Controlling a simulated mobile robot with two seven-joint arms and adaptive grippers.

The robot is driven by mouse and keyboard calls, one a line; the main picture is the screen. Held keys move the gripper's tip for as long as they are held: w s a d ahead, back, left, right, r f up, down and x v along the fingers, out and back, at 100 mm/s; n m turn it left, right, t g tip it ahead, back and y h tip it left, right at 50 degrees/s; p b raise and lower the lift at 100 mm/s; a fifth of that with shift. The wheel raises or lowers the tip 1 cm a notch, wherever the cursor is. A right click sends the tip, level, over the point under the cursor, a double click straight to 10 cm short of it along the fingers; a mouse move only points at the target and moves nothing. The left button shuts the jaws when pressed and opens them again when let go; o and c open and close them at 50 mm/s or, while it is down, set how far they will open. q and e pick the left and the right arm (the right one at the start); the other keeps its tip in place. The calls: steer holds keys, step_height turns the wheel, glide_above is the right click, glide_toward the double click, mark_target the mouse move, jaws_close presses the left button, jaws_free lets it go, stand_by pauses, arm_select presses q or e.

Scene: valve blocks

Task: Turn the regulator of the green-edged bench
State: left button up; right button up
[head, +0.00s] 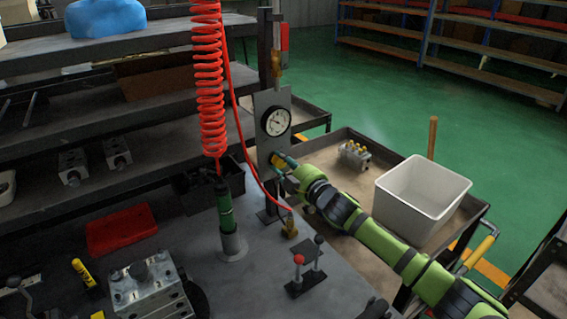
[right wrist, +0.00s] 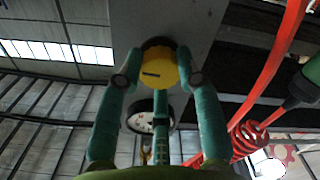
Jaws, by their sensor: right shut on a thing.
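The regulator is a round yellow knob (right wrist: 158,70) on an upright grey panel (head: 270,102). A round white-faced gauge (head: 277,122) sits above the knob on the same panel; it also shows in the right wrist view (right wrist: 141,121). My right gripper (head: 284,163) reaches in from the right, its teal fingers (right wrist: 160,82) around the knob and shut on it. A dark mark shows on the knob's face. In the head view the fingers partly hide the knob. The panel stands on a grey bench (head: 235,285); I cannot make out a green edge. My left gripper is out of view.
A coiled red hose (head: 208,85) hangs left of the panel above a green tool (head: 224,208). A red-knobbed lever (head: 299,262) stands in front. A white bin (head: 421,197) sits on a cart at right. A metal block (head: 146,290) and red tray (head: 121,229) lie at left.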

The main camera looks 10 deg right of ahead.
steer(key=shift+r+n, duration=0.2)
steer(key=shift+n, duration=0.4)
steer(key=o, duration=1.1)
steer(key=shift+o, duration=0.2)
steer(key=shift+a+f, duration=0.1)
steer(key=v, duration=1.2)
